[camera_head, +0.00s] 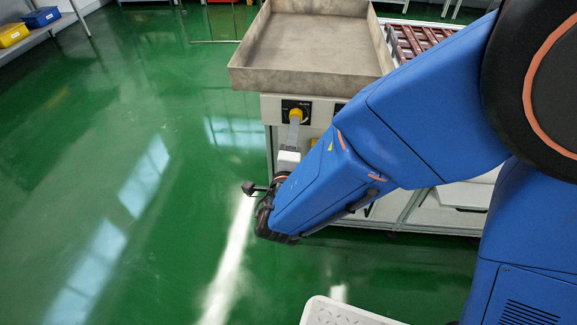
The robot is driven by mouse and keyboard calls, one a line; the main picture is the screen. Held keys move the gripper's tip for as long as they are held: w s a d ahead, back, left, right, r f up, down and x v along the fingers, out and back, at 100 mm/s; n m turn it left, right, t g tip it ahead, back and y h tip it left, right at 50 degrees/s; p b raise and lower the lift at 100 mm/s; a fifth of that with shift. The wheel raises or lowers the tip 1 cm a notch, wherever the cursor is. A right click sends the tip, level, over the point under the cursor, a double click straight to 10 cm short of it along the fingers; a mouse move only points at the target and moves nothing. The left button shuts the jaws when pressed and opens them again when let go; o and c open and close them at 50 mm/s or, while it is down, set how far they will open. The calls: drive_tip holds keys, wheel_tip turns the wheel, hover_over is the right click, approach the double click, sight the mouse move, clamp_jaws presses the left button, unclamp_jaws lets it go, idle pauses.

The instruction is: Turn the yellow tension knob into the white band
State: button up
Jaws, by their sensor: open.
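The yellow tension knob (296,114) sits on a small black plate on the front panel of the cabinet, below the tray's near left corner. My gripper (294,126) points up at the panel from below. Its grey fingers are open and their tips are at or just in front of the knob's lower part. I cannot tell whether they touch it. The white band and the knob's pointer are too small or hidden to make out. My blue arm comes in from the right and covers the panel to the right of the knob.
A large brown-grey metal tray (318,42) tops the cabinet, its front wall just above the knob. Reddish-brown slatted trays (415,38) stand behind my arm. A white object (340,313) is at the bottom edge. The green floor (130,170) on the left is clear.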

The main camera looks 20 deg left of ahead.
drive_tip(key=v, duration=1.1)
drive_tip(key=shift+s, duration=0.35)
drive_tip(key=shift+f, duration=0.1)
drive_tip(key=w+d+r+m+g+h, duration=0.1)
drive_tip(key=w+d+m+g+h, duration=0.35)
drive_tip(key=d+m, duration=0.75)
drive_tip(key=w+d+r+m+g+h, duration=0.15)
drive_tip(key=w+d+m+h, duration=0.55)
drive_tip(key=d, duration=1)
drive_tip(key=s+d+f+m+g, duration=0.1)
drive_tip(key=s+d+m+g, duration=0.3)
drive_tip(key=d+m, duration=0.45)
drive_tip(key=s+d+m+g, duration=0.45)
drive_tip(key=d+m, duration=0.25)
drive_tip(key=m, duration=0.3)
drive_tip(key=s+r+m+t+y, duration=0.1)
drive_tip(key=s+r+m+y, duration=0.1)
drive_tip(key=m, duration=0.7)
drive_tip(key=s+d+r+m+t+y, duration=0.1)
drive_tip(key=s+r+m+y, duration=0.1)
drive_tip(key=s+m+y, duration=0.3)
drive_tip(key=m, duration=0.4)
